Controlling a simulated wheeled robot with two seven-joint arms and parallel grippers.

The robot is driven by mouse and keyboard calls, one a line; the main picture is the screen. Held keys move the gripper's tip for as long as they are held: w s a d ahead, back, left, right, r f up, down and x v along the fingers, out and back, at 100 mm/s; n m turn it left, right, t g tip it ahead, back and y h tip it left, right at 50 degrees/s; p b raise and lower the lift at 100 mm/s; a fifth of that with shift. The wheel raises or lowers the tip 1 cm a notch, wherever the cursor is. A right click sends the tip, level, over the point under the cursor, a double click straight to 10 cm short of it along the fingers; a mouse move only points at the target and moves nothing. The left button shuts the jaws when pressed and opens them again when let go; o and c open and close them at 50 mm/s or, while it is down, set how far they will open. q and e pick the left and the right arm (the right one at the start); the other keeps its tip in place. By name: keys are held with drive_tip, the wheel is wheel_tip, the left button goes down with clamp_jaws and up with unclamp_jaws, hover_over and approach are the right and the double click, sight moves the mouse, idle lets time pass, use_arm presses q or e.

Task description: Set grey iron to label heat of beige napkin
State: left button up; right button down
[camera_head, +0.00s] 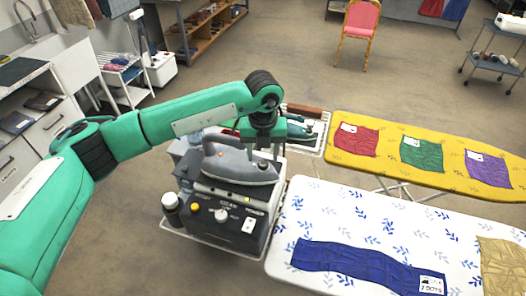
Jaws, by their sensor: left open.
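The beige napkin (501,266) lies on the white leaf-patterned ironing board (330,213) at the right edge, partly cut off by the frame. No label shows on its visible part. My right gripper is out of view.
A blue cloth (355,262) with a white label (431,285) lies on the same board. A yellow board (380,125) behind holds red, green and purple cloths. A pink chair (360,20) stands far back on open floor.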

sight(263, 163)
use_arm(q)
drive_tip(key=shift+f+p, duration=0.3)
drive_tip(key=shift+f, duration=1)
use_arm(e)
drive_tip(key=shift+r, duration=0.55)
